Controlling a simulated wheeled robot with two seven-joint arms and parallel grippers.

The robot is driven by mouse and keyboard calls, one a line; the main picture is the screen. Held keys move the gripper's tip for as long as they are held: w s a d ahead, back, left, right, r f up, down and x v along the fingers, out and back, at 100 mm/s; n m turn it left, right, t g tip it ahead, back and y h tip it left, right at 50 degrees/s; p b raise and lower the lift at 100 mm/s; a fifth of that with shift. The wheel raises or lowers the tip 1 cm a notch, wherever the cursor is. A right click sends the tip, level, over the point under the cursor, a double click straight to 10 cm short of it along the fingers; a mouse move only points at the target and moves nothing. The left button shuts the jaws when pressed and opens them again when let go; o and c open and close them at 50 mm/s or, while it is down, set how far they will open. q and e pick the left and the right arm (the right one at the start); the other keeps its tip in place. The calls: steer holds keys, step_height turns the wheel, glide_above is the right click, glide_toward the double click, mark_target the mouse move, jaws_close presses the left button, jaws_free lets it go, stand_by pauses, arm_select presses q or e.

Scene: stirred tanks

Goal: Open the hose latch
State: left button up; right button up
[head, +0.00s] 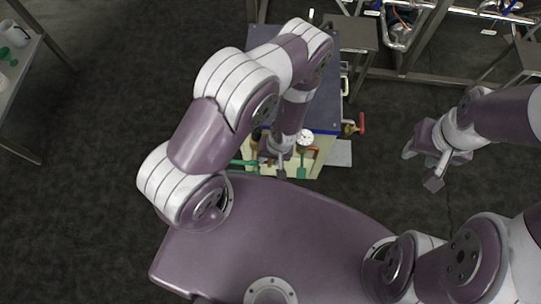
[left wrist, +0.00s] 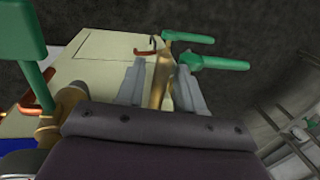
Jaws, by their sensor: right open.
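My left gripper (head: 279,168) reaches down over the front of a cream-topped skid (head: 318,172). In the left wrist view its two grey fingers (left wrist: 160,90) stand apart, on either side of a brass piece (left wrist: 160,76). I cannot tell whether they press on it. Two green handles, an upper one (left wrist: 190,38) and a lower one (left wrist: 215,63), stick out to the right of the brass piece. I cannot tell which part is the hose latch. A small dark hook (left wrist: 154,40) stands just left of it. My right gripper (head: 422,168) is open and empty, right of the skid.
A round gauge (head: 305,137) and a green lever (head: 303,171) are close to my left gripper. A red handle (head: 362,123) juts from the skid's right side. A bench (head: 20,65) stands at far left, steel pipe frames (head: 405,72) at upper right. Dark floor between is clear.

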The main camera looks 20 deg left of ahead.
arm_select(q)
step_height(320, 180, up, 12)
steer(key=d+p, duration=0.2)
steer(key=p, duration=0.3)
steer(key=shift+w+d+r, duration=0.2)
steer(key=shift+w+r, duration=0.05)
steer(key=shift+w, duration=0.2)
